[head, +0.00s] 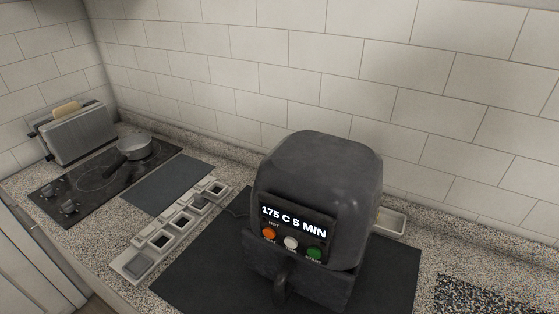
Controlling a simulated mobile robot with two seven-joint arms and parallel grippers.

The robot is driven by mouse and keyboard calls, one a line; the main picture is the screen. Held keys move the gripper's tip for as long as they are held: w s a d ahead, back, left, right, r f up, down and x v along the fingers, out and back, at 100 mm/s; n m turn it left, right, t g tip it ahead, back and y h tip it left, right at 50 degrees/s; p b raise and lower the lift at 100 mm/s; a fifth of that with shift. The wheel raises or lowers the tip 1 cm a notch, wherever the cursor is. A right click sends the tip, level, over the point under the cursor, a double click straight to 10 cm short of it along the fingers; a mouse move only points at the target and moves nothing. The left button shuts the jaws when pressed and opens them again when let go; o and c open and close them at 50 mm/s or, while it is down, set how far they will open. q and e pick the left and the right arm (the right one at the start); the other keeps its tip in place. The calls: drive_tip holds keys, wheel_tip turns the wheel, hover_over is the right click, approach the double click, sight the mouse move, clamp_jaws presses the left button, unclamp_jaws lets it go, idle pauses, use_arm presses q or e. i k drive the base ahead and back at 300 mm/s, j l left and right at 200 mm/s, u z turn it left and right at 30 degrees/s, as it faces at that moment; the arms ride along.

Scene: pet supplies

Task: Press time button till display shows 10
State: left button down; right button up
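A dark grey air fryer (322,170) stands on a black mat (190,282) on the counter. Its display (293,221) reads "175 C 5 MIN". Below the display are an orange button (268,233), a white button (291,242) in the middle and a green button (314,253) labelled START. The white button's label looks like TIME but is small. The fryer's handle (282,283) points toward me. Neither of my grippers is in the head view.
A row of small white containers (172,228) lies left of the fryer, beside a dark board (167,184). A stove (95,183) with a pot (135,147) and a toaster (79,133) stand further left. A small white tray (391,221) sits behind the fryer, against a tiled wall (420,75).

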sight(292, 243)
drive_tip(key=k+j+z, duration=0.1)
drive_tip(key=j+z, duration=0.15)
drive_tip(key=k+j+z, duration=0.25)
drive_tip(key=j, duration=0.25)
drive_tip(key=j+z, duration=0.25)
drive_tip(key=k+j+z, duration=0.25)
drive_tip(key=j, duration=0.1)
